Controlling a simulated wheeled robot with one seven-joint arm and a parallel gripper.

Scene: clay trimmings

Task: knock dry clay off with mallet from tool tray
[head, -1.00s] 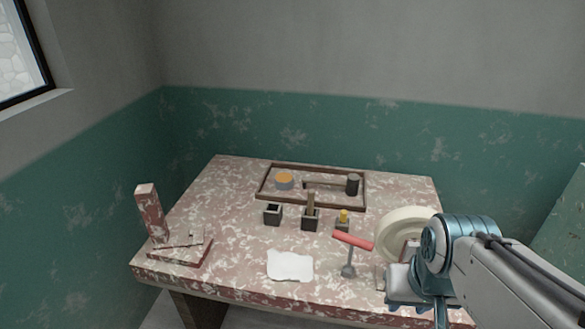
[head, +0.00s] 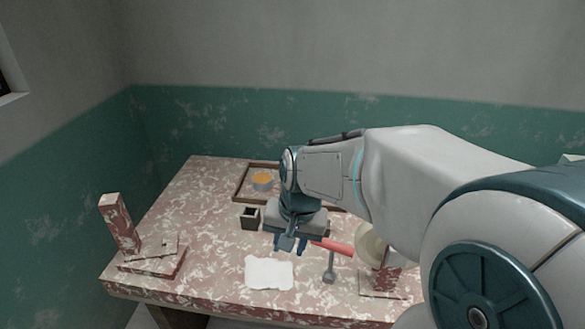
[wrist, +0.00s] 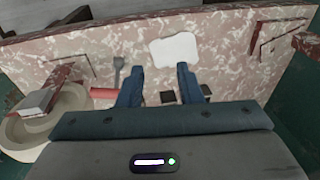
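The dark wooden tool tray (head: 240,184) is at the back of the table, with its right part behind my arm. The mallet is hidden in the head view now; in the earlier one it lay in the tray, dark-headed. My gripper (head: 290,246) hangs over the middle of the table, in front of the tray. In the wrist view my gripper (wrist: 159,76) has its two blue fingers apart with nothing held between them. I cannot make out which piece is the dry clay.
A dark square holder (head: 249,217) stands near the tray. A white cloth (head: 269,272) lies in front. A speckled post (head: 119,224) stands left.

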